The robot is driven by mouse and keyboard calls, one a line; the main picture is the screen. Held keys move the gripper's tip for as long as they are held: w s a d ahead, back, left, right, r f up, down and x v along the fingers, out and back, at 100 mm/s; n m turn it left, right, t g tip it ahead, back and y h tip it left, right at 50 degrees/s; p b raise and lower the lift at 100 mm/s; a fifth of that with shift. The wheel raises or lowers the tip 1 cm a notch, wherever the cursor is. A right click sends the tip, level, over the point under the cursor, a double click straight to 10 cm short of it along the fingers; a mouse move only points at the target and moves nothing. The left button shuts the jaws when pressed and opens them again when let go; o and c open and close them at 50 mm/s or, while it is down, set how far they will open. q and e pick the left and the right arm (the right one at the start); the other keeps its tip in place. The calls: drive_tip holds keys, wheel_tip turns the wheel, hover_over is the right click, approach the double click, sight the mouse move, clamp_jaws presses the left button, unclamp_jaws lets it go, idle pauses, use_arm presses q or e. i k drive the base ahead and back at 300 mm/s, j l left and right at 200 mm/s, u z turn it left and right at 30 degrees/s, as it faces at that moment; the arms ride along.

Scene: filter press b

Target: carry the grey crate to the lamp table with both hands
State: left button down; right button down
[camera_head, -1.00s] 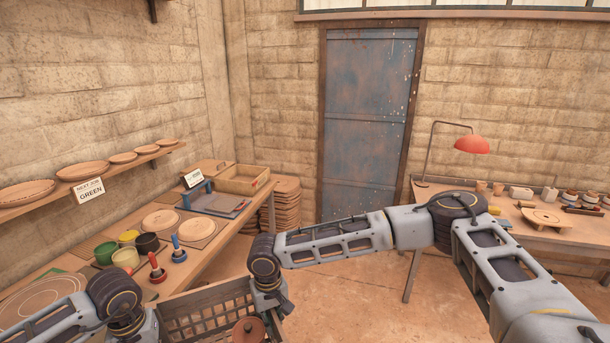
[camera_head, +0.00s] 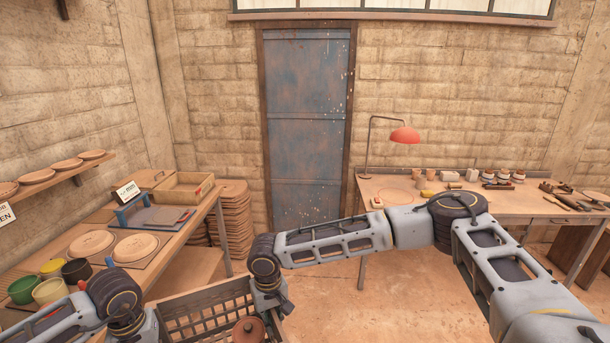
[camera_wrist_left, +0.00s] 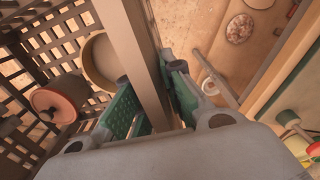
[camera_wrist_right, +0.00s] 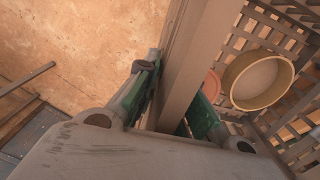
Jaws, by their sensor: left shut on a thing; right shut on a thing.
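The grey crate (camera_head: 205,303) hangs between my two arms at the bottom of the head view, with slatted walls. A lidded reddish-brown pot (camera_head: 249,330) sits in it; a tan round bowl (camera_wrist_right: 258,79) also shows inside in the right wrist view. My left gripper (camera_wrist_left: 152,97) is shut on one crate rim, one finger on each side. My right gripper (camera_wrist_right: 172,98) is shut on the opposite rim. In the head view the fingers are hidden. The lamp table (camera_head: 400,208) stands at the right against the back wall, with a red lamp (camera_head: 404,135) on it.
The lamp table holds jars (camera_head: 488,176), small blocks and tools; its left front part looks barer. A workbench (camera_head: 190,240) with boards and cups runs along the left. A stack of round boards (camera_head: 232,220) stands beside it. Floor (camera_head: 325,295) is open before the blue door (camera_head: 305,120).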

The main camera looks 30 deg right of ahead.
sight(517, 201)
drive_tip(key=z, duration=3.1)
